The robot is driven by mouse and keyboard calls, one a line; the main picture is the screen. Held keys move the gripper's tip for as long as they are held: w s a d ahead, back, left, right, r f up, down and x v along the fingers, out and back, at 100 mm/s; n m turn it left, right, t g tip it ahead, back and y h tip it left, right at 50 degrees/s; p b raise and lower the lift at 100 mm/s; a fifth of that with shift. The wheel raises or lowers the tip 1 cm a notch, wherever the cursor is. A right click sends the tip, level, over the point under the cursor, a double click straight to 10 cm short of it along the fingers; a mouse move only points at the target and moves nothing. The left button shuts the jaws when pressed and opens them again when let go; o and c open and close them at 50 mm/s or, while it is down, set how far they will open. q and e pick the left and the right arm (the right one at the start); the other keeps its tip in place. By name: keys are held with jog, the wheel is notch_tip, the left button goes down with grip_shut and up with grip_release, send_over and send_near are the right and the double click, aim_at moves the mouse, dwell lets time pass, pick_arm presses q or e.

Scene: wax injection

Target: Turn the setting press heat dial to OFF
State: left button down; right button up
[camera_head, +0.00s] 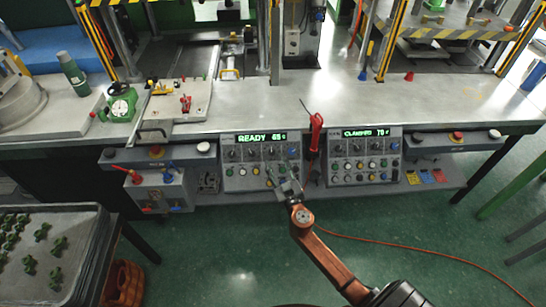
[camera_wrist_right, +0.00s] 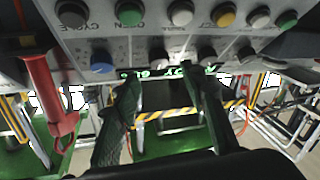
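Two grey control panels hang at the bench front. The left panel (camera_head: 258,160) reads READY with a green temperature figure, and the right panel (camera_head: 364,157) reads CLAMPED. Each has a row of dark dials above coloured buttons; labels naming the setting press or its heat dial are too small to read. My right gripper (camera_head: 283,186) is at the lower right of the left panel. In the right wrist view its two fingers (camera_wrist_right: 163,76) are apart, with a grey dial (camera_wrist_right: 158,55) just beyond the gap; contact cannot be told. My left gripper is out of view.
A red-handled tool (camera_head: 315,133) hangs between the panels, close beside my right gripper; it also shows in the right wrist view (camera_wrist_right: 48,95). A grey box with red and blue valves (camera_head: 160,190) is at left. Floor before the panels is clear, except an orange cable (camera_head: 400,249).

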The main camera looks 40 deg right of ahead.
aim_at(272, 152)
jog(key=shift+x, duration=2.25)
grip_shut()
